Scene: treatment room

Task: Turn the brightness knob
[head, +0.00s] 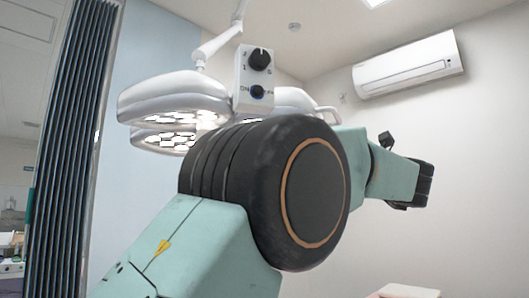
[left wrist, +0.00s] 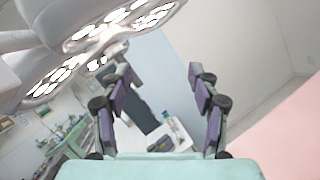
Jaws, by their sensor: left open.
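A white control box (head: 241,78) hangs under the surgical lamp's arm in the head view. Its upper black knob (head: 260,59) has small marks around it, and appears to be the brightness knob. A lower dark knob (head: 257,92) has ON/OFF-like lettering. The lamp heads (head: 170,100) are lit, and also show in the left wrist view (left wrist: 75,50). My left gripper (left wrist: 160,75) is open and empty, with no knob between its fingers. In the head view, my arm hides part of the lamp and the box's lower edge is close to it. My right gripper is not in view.
An air conditioner (head: 408,64) is on the right wall. A dark folding curtain (head: 68,150) stands at the left. A pink surface (left wrist: 285,130) lies at the right of the left wrist view, and a cluttered counter (left wrist: 35,150) is at the left.

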